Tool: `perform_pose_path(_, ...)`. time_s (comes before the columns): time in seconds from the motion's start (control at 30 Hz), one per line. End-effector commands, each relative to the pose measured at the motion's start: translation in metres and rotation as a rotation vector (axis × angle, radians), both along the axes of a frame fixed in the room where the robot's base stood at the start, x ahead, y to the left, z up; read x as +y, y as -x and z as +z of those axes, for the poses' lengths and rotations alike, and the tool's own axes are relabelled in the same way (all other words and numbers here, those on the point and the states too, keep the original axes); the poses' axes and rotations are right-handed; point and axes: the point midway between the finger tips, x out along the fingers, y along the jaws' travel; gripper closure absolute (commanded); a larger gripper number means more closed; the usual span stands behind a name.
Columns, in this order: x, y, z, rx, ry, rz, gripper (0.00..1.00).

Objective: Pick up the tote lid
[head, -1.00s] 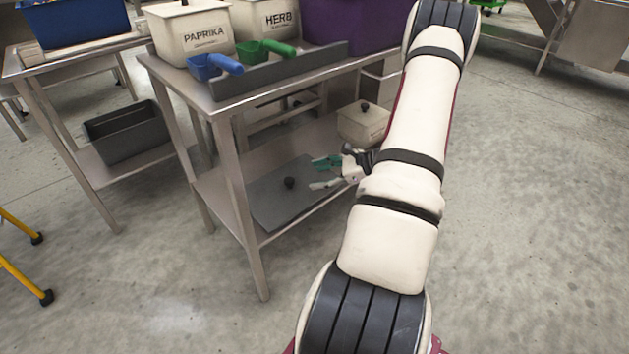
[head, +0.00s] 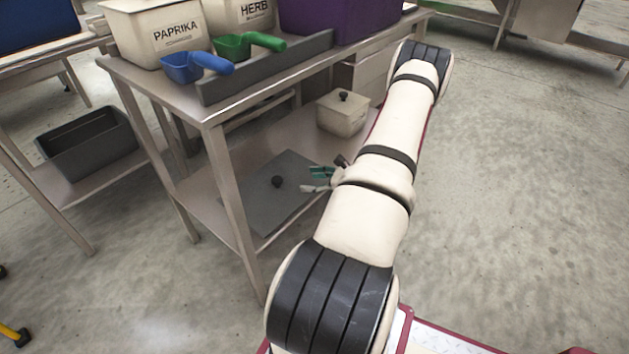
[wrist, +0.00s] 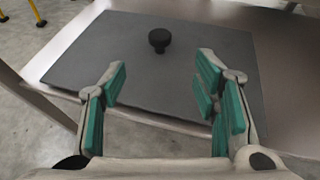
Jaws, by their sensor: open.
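The tote lid (head: 262,205) is a flat grey rectangular panel with a black round knob (head: 277,182) on top. It lies on the lower shelf of the metal table. In the wrist view the lid (wrist: 200,90) fills the upper middle, with its knob (wrist: 159,40) standing up beyond the fingertips. My gripper (head: 318,180) is open and empty, to the right of the knob in the head view. In the wrist view its green-padded fingers (wrist: 160,70) are spread, with the knob ahead between their lines. Part of my gripper is hidden behind my arm in the head view.
A cream lidded box (head: 342,115) stands farther back on the lower shelf (head: 300,150). A table leg (head: 232,200) rises at the shelf's front corner. The upper tabletop (head: 160,92) overhangs, bearing bins, a blue scoop (head: 195,66) and a green scoop (head: 248,44).

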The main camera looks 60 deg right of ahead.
Motion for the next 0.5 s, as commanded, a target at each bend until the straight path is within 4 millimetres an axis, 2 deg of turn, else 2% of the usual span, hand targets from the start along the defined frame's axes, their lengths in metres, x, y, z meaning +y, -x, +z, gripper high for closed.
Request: perform_pose_path(0.5,0.003,-0.081,-0.036,0.0,0.0,0.002,0.44)
